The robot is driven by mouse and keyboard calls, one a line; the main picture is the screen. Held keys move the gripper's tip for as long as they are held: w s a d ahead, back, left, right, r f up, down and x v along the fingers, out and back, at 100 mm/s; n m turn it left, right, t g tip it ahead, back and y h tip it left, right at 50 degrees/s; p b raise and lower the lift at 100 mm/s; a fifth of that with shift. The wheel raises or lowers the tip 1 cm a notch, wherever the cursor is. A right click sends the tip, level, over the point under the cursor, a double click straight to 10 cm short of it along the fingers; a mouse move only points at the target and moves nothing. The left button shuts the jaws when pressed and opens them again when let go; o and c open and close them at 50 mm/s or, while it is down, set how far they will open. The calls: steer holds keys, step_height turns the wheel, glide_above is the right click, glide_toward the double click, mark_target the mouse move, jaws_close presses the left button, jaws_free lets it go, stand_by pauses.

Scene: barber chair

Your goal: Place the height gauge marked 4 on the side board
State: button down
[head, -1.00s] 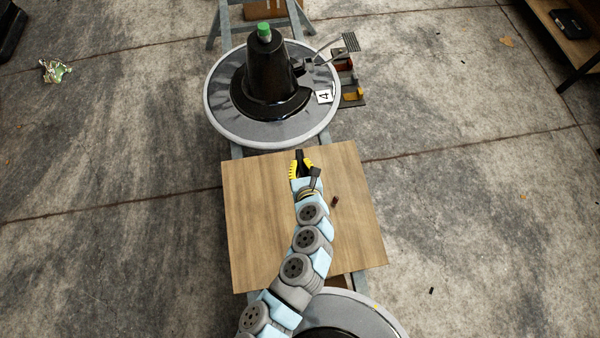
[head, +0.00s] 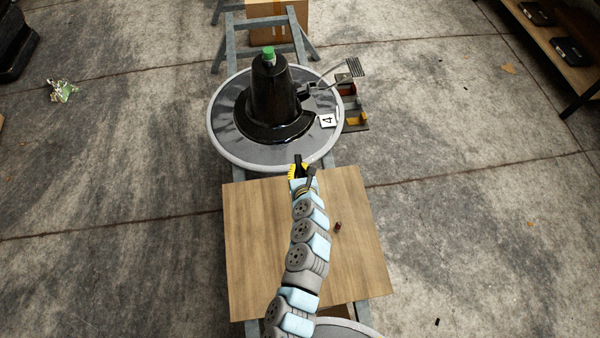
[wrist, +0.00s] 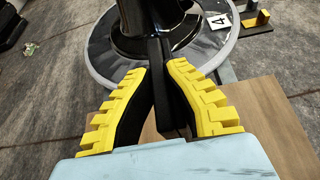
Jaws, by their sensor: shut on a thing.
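My gripper (head: 299,166) is shut on a long dark bar (wrist: 160,85), which stands up between its yellow ridged fingers in the wrist view. I cannot read any mark on this bar. It is over the far edge of the wooden board (head: 255,245), short of the round platform. A white card marked 4 (head: 327,121) is at the right of the platform, beside the black cone-shaped base; it also shows in the wrist view (wrist: 220,21). I cannot tell whether the card belongs to a gauge.
The grey round platform (head: 225,140) carries the black base (head: 270,95) with a green cap. A bracket and a dark tray with yellow and red parts (head: 355,119) are at its right. A small dark red cylinder (head: 338,226) is on the board. Open floor lies on both sides.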

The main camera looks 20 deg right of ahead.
steer(key=shift+w+d+f+b, duration=0.15)
steer(key=shift+w+f+b, duration=0.1)
steer(key=shift+w+f, duration=0.25)
steer(key=shift+w+d+f+b, duration=0.15)
steer(key=shift+w+f+b, duration=0.05)
steer(key=shift+w+f, duration=0.3)
steer(key=shift+w+d+f+b, duration=0.1)
steer(key=shift+w+f+b, duration=0.3)
steer(key=shift+f, duration=0.35)
steer(key=shift+f+b, duration=0.6)
steer(key=shift+f, duration=0.7)
steer(key=c, duration=1.2)
jaws_free()
steer(key=shift+c, duration=0.2)
steer(key=shift+s, duration=0.1)
steer(key=p+v, duration=0.3)
steer(key=v, duration=0.9)
